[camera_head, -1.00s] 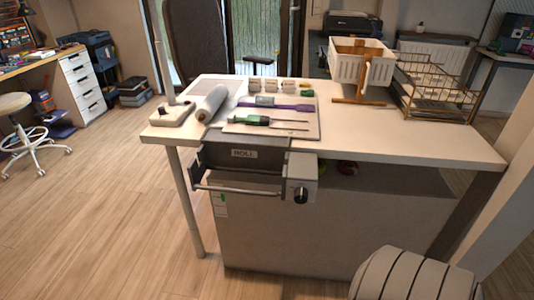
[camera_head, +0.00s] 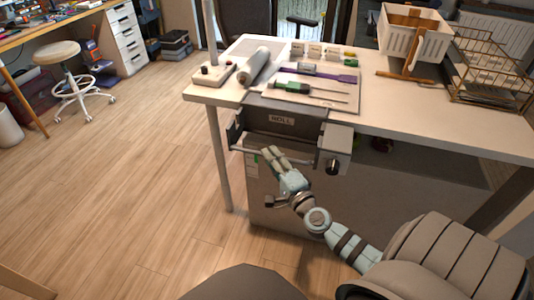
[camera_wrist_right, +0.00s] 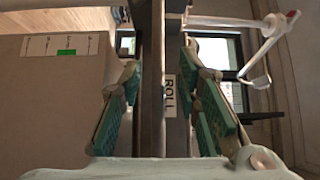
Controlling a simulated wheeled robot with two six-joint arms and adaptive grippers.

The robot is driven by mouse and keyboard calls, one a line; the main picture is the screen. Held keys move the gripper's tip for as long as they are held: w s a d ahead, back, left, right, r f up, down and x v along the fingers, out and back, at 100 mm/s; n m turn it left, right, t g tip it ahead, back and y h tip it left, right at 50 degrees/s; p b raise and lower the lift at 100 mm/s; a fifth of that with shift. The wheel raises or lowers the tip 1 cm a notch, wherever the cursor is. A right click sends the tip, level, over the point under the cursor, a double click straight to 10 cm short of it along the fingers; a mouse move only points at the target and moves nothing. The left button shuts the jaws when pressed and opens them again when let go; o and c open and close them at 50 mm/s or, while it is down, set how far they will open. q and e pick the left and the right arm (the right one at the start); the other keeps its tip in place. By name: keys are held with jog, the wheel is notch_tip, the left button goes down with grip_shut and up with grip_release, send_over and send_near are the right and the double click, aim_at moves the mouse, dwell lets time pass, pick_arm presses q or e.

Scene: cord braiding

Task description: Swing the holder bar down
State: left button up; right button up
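The holder bar (camera_head: 243,150) is a thin pale bar along the front of a grey unit labelled ROLL (camera_head: 281,121) at the table's front edge. My right gripper (camera_head: 272,153) reaches up from the lower right, with its fingertips at the middle of the bar and covering part of it. In the right wrist view, my right gripper (camera_wrist_right: 168,100) is open, its green pads apart on either side of a grey vertical strip and the ROLL label (camera_wrist_right: 169,97). I cannot tell whether the pads touch the bar. My left gripper is not in view.
On the table are a grey roll (camera_head: 254,66), a green-handled tool (camera_head: 291,87), a white basket (camera_head: 413,38) and a wire rack (camera_head: 490,75).

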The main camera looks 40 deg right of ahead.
jog(key=shift+w+d, duration=0.15)
jog(key=shift+w, duration=0.55)
jog(key=shift+w+d, duration=0.1)
jog(key=shift+w, duration=0.6)
jog(key=shift+c, duration=0.5)
grip_shut()
